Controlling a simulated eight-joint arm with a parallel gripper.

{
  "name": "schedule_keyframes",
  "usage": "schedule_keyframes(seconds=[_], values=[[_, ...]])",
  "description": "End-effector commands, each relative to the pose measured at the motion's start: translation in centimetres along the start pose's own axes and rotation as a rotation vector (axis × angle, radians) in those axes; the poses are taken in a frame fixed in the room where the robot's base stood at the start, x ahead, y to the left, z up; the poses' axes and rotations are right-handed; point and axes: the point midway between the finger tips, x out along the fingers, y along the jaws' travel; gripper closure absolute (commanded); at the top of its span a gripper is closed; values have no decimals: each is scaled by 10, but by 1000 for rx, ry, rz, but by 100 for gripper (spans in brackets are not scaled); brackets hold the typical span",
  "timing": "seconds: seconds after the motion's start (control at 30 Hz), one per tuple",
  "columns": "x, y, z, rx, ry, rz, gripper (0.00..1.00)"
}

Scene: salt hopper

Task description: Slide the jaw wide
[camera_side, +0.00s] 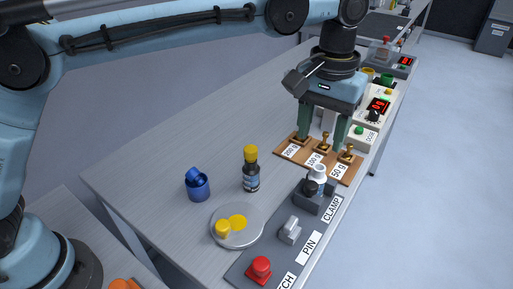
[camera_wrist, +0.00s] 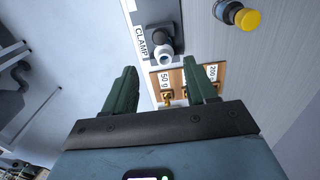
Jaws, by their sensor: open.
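The clamp (camera_side: 314,193) is a dark grey block on the grey label panel, with a white round piece (camera_side: 319,172) on top and a black part beside it. In the wrist view the clamp (camera_wrist: 160,38) is beyond my fingertips, beside its CLAMP label. Its jaw is too small to make out, so I cannot tell how wide it stands. My gripper (camera_side: 321,141) points down over the weight board, behind the clamp in the side view. Its two green fingers are apart, with nothing held between them; they also show in the wrist view (camera_wrist: 160,69).
The wooden board (camera_side: 290,154) holds brass weights marked 200 g, 100 g and 50 g under my fingers. The panel also carries a PIN part (camera_side: 290,231) and a red button (camera_side: 260,269). A yellow-capped bottle (camera_side: 251,172), blue cup (camera_side: 198,187) and round dish (camera_side: 246,212) stand left.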

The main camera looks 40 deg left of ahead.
Motion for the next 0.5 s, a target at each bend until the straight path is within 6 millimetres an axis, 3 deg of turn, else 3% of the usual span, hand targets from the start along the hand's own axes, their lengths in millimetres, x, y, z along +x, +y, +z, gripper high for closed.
schedule_keyframes(seconds=[0.27,0.5], values=[[25,1,0,0,-2,-1,43],[67,1,0,0,-2,-1,43]])
